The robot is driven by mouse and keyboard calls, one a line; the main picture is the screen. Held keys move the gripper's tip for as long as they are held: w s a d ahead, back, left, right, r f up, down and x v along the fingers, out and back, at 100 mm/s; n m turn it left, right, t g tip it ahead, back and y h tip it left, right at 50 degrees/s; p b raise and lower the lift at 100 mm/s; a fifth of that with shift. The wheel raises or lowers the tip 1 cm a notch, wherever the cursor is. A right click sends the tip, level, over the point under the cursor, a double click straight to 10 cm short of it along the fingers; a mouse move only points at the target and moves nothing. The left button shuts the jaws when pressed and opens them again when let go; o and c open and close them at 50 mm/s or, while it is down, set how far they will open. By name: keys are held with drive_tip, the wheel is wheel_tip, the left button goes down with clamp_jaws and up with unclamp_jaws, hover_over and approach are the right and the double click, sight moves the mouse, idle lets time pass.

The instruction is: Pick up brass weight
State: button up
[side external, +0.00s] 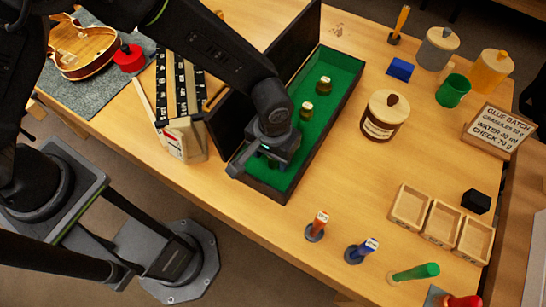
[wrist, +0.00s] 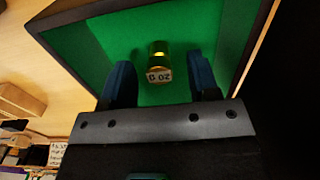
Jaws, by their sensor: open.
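A brass weight (wrist: 158,62) with a "20 g" label stands on green lining in the wrist view. My gripper (wrist: 161,72) is open, with one blue-black finger on each side of the weight and gaps between. In the side view my gripper (side external: 262,162) is over the near end of a green-lined dark case (side external: 330,66). Two brass weights, one farther back (side external: 324,86) and one nearer (side external: 306,110), stand in the case beyond my gripper. My gripper hides part of the case floor, so I cannot tell which weight is between the fingers.
The case's raised dark lid (side external: 296,45) stands along its left side. A labelled brown jar (side external: 384,115) is to the right. A three-part wooden tray (side external: 441,222), a black block (side external: 476,202) and several coloured-handled tools stand nearer the front. A violin (side external: 84,50) lies at the upper left.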

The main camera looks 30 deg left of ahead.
drive_tip(key=shift+f, duration=0.8)
drive_tip(key=shift+c, duration=0.3)
drive_tip(key=c, duration=0.9)
drive_tip(key=shift+c, duration=0.2)
